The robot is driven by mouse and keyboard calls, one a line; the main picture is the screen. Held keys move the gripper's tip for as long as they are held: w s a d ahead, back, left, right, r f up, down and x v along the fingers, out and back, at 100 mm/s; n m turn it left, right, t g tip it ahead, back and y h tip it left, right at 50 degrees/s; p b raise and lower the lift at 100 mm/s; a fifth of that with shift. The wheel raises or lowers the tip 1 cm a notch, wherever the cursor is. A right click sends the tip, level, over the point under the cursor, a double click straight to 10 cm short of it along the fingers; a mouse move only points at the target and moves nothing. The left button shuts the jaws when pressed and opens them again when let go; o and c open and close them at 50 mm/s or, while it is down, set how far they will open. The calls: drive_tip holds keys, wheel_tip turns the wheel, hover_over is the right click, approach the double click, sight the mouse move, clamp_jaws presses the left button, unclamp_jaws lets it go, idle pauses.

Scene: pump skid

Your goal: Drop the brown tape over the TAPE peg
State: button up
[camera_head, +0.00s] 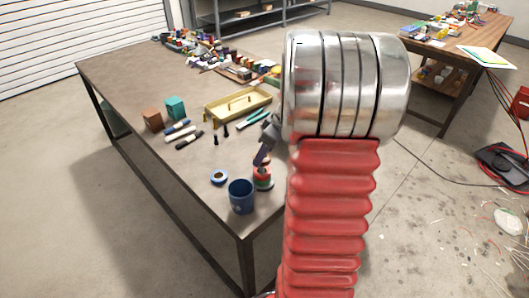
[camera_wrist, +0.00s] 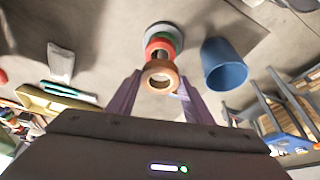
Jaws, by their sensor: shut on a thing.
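The brown tape (camera_wrist: 160,67) is a tan ring held between the two fingers of my gripper (camera_wrist: 158,80) in the wrist view. Just beyond it stands a peg (camera_wrist: 160,54) with a red ring (camera_wrist: 158,43) and a green ring on it, over a round grey base (camera_wrist: 177,33). The brown tape overlaps the near side of this stack in the picture; I cannot tell whether the peg is inside its hole. In the head view my gripper (camera_head: 261,158) is right above the red ring (camera_head: 262,173). The brown tape is not clear there, and no TAPE label is readable.
A blue cup (camera_head: 241,197) stands close beside the stack, near the table corner. A blue tape roll (camera_head: 212,178) lies to its left. Markers (camera_head: 183,134), a yellow tray (camera_head: 238,104), and brown (camera_head: 152,119) and teal (camera_head: 176,107) blocks lie farther back.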

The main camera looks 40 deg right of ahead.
drive_tip(key=o, duration=1)
drive_tip(key=v, duration=1.3)
drive_tip(key=shift+s+d+r, duration=0.1)
drive_tip(key=shift+s+r, duration=0.1)
drive_tip(key=shift+r, duration=0.1)
drive_tip(key=shift+m, duration=0.3)
